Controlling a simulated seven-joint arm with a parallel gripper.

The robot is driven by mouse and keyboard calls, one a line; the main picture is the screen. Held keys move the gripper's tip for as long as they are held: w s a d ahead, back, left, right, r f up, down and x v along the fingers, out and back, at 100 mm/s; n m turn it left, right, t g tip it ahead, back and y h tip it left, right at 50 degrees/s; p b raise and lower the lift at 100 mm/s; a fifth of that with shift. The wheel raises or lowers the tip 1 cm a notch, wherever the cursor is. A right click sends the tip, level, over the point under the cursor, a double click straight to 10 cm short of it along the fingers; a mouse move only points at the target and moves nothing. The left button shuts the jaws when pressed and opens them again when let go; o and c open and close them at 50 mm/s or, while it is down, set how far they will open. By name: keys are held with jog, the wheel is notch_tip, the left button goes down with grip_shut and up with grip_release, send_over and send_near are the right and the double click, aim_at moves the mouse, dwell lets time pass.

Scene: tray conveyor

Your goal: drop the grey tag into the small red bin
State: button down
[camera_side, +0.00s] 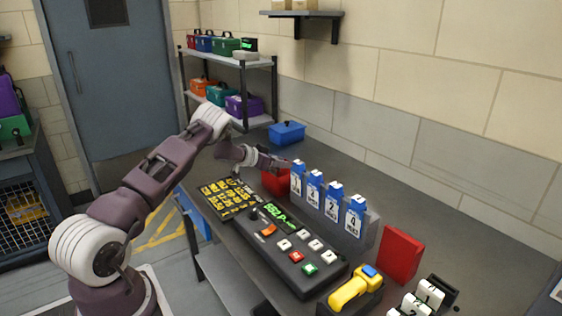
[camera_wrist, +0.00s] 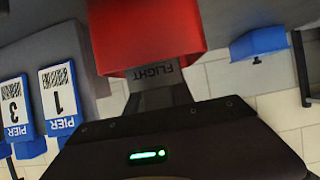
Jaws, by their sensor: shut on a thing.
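The small red bin (camera_side: 275,181) stands at the far end of the bench, left of the row of pier signs. It fills the upper middle of the wrist view (camera_wrist: 145,30). My gripper (camera_side: 272,163) is at the bin, close to its top in the side view. In the wrist view my gripper (camera_wrist: 158,88) is shut on the grey tag (camera_wrist: 153,76), which reads "FLIGHT" upside down. The tag overlaps the near edge of the bin in that view. I cannot tell how far it is above or inside the bin. The tag is too small to make out in the side view.
Several blue-and-white pier signs (camera_side: 332,202) stand right of the bin. A keypad (camera_side: 230,195) and a button console (camera_side: 290,250) lie in front. A larger red box (camera_side: 401,256) stands further right. A blue box (camera_side: 287,134) sits behind at the wall.

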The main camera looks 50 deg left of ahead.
jog(key=c, duration=1.1)
grip_release()
